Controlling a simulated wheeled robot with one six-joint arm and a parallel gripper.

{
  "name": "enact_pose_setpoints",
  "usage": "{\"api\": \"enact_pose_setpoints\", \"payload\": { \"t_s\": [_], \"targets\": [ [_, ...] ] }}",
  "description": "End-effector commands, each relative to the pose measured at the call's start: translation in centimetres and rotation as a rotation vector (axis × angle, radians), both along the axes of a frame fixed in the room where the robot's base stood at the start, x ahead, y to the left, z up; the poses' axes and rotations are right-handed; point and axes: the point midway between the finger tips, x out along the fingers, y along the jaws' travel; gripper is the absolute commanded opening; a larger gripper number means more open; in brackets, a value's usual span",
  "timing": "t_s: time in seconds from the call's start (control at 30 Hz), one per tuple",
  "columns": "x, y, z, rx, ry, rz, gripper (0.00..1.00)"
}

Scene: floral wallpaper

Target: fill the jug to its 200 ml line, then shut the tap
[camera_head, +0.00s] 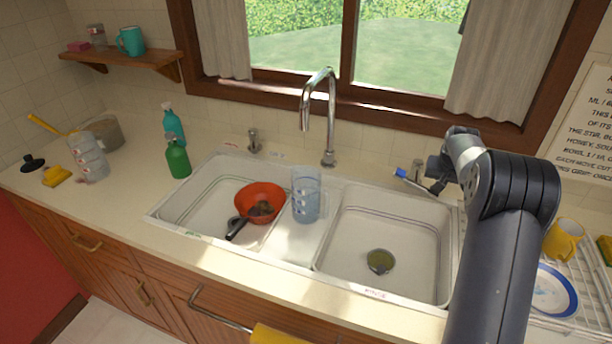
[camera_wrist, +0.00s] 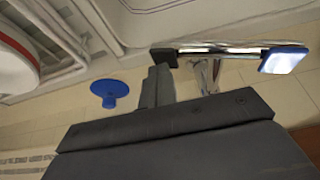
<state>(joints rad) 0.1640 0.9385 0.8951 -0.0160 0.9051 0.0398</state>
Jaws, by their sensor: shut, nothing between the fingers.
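The clear, blue-tinted measuring jug (camera_head: 306,196) stands upright on the divider between the two sink basins, below the mouth of the chrome spout (camera_head: 331,115). No stream shows, and I cannot read its level or marks. The right tap, with a blue-ended lever (camera_head: 402,173), stands behind the right basin. In the wrist view the lever (camera_wrist: 230,49) runs sideways, its blue end (camera_wrist: 284,60) at right. My gripper (camera_head: 435,187) is shut and empty, close beside this tap; its fingers (camera_wrist: 162,72) are near the lever's left end. I cannot tell if they touch.
A second tap (camera_head: 254,141) stands left of the spout. The left basin holds a red colander (camera_head: 260,202) and a dark-handled utensil (camera_head: 236,229). Green bottles (camera_head: 177,158) stand behind left. A rack with a yellow mug (camera_head: 563,240) and plate (camera_head: 553,292) is at right. The right basin is mostly clear.

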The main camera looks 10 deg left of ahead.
Motion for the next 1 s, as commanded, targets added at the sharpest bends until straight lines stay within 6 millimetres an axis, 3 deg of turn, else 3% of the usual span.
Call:
{"api": "enact_pose_setpoints", "payload": {
  "t_s": [0.37,1.0],
  "targets": [
    [-0.2,-0.2,-0.4,0.002,0.008,0.0,0.0],
    [-0.7,-3.0,0.0,0.001,0.004,0.0,0.0]
  ]
}}
